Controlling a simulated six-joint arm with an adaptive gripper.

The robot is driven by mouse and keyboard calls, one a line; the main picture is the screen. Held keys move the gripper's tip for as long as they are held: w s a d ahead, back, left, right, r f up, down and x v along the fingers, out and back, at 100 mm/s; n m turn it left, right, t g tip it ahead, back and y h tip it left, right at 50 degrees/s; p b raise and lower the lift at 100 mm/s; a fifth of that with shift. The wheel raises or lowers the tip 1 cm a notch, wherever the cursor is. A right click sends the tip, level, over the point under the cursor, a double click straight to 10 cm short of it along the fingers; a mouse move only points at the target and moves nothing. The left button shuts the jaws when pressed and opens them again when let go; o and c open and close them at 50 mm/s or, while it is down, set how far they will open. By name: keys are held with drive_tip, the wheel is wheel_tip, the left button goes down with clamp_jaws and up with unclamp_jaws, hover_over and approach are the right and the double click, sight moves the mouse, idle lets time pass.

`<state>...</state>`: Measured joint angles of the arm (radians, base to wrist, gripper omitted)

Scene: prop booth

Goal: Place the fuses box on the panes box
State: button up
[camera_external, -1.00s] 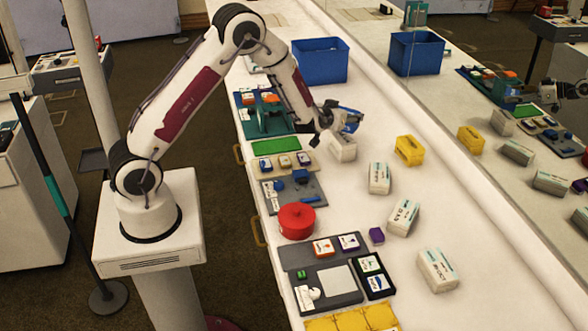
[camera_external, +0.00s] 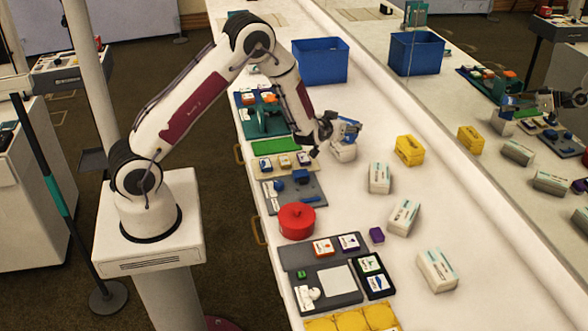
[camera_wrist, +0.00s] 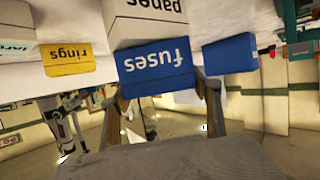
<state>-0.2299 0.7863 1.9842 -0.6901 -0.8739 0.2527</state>
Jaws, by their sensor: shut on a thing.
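The blue fuses box (camera_wrist: 157,67) is held between the two fingers of my gripper (camera_wrist: 163,92) in the upside-down wrist view. The external view also shows this blue box (camera_external: 349,130) at the end of my gripper (camera_external: 334,133), which partly hides it. The white panes box (camera_external: 343,153) stands on the bench directly below. In the wrist view the panes box (camera_wrist: 143,24) borders the fuses box, with both labels upside down. The fuses box looks level over it, very close; I cannot tell whether they touch.
A yellow rings box (camera_external: 409,150) stands right of the panes box. Several white boxes, one here (camera_external: 380,178), stand nearer the front. A blue bin (camera_external: 320,61) is behind. A red pot (camera_external: 297,221) and trays line the left edge. A mirror-like wall bounds the right.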

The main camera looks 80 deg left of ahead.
drive_tip(key=shift+f, duration=0.1)
drive_tip(key=o, duration=1.2)
drive_tip(key=shift+s+d+r, duration=0.3)
drive_tip(key=shift+d+r, duration=0.05)
drive_tip(key=shift+v, duration=5.45)
